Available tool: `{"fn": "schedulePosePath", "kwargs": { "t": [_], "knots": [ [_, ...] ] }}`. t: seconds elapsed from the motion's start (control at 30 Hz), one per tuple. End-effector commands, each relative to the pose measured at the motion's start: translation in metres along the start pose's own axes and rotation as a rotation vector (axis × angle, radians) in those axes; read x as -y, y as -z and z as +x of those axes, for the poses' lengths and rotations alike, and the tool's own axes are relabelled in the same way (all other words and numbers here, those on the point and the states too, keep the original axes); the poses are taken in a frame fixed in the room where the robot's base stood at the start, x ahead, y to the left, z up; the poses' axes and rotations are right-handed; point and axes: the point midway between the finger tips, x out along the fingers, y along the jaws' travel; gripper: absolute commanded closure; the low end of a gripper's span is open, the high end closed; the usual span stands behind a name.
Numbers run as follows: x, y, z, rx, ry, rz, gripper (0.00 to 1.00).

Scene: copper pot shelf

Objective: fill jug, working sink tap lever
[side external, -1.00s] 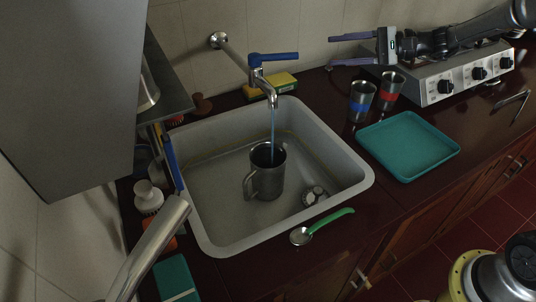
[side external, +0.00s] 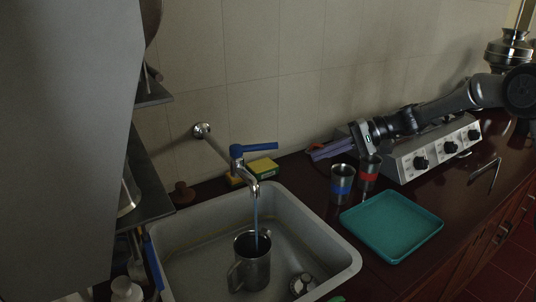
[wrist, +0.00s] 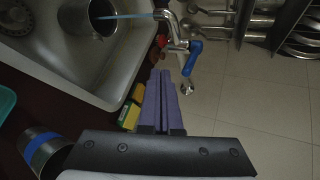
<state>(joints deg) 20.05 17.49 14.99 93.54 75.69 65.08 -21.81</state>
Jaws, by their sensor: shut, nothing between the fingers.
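The metal jug (side external: 252,270) stands upright in the grey sink (side external: 346,268), under the tap spout (side external: 252,187). A thin blue stream (side external: 257,218) runs from the spout into the jug; the water level cannot be made out. The tap's blue lever (side external: 262,146) points right. In the wrist view the lever (wrist: 192,57) is beyond my fingertips, and the jug (wrist: 85,22) is at upper left. My gripper (side external: 312,154) has purple fingers, right of the lever and apart from it. The fingers (wrist: 161,74) are together with nothing between them.
A yellow-green sponge (side external: 264,166) lies behind the sink. Two metal cups, one blue-banded (side external: 342,187) and one red-banded (side external: 369,176), stand beneath my wrist. A teal tray (side external: 392,226) lies right of the sink, before the stove (side external: 436,150). Shelves (side external: 155,190) stand left.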

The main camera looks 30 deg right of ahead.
Motion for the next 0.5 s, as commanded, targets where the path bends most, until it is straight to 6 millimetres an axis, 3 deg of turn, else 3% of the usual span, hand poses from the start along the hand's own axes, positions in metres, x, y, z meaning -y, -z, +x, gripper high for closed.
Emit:
{"fn": "schedulePosePath", "kwargs": {
  "t": [0.27, 0.37, 0.5],
  "knots": [
    [0.001, -0.025, 0.002, 0.159, -0.434, -0.866, 1.0],
    [0.017, -0.029, -0.001, 0.218, -0.575, -1.183, 1.0],
    [0.059, -0.036, -0.006, 0.276, -0.751, -1.596, 1.0]
  ]
}}
